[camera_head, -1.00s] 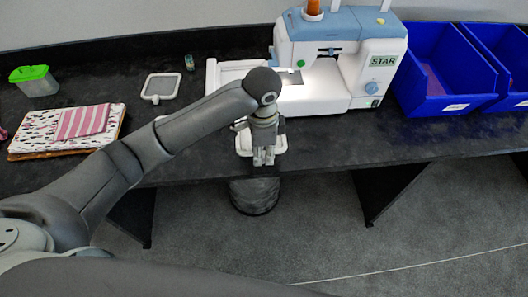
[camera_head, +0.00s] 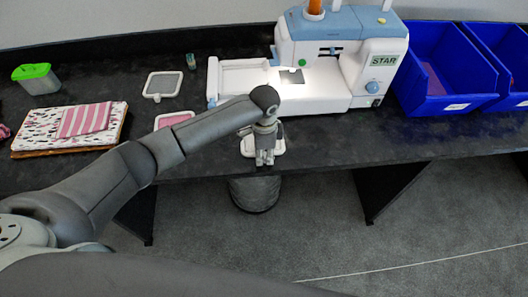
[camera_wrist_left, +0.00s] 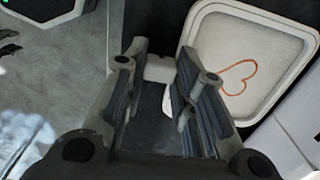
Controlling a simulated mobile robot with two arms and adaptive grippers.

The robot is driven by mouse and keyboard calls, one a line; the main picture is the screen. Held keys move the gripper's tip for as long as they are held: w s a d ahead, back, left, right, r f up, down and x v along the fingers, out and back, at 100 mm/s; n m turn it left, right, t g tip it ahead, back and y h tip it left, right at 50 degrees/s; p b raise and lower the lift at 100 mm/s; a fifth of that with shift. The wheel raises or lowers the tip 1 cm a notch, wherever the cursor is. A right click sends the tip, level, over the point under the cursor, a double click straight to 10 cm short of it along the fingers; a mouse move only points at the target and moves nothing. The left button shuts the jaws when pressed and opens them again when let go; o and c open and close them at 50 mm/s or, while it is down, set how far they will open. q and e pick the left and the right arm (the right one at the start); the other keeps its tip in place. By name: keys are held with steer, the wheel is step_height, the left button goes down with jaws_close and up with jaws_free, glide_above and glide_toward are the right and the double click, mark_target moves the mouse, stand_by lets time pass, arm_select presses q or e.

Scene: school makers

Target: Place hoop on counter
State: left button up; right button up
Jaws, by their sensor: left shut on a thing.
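The hoop (camera_head: 248,147) is a white, rounded-square frame at the counter's front edge, mostly hidden under my left gripper in the head view. In the left wrist view the hoop (camera_wrist_left: 220,55) shows pale fabric with an orange heart outline. My left gripper (camera_head: 264,160) points down and is shut on the hoop's small white tab, which shows between the fingers (camera_wrist_left: 158,90). The dark counter (camera_head: 330,140) is directly below; I cannot tell whether the hoop touches it. My right gripper is not in view.
A sewing machine (camera_head: 330,95) stands just behind the hoop. Two other hoops, one white-framed (camera_head: 148,84) and one with pink fabric (camera_head: 175,119), lie to the left. Folded fabric (camera_head: 40,135) and a green-lidded box (camera_head: 38,85) are further left; blue bins (camera_head: 440,75) stand right.

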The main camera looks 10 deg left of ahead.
arm_select(q)
steer(key=o, duration=1)
steer(key=shift+f, duration=0.1)
steer(key=shift+o, duration=0.2)
step_height(320, 180, up, 12)
steer(key=shift+b, duration=0.45)
steer(key=shift+s+d, duration=0.1)
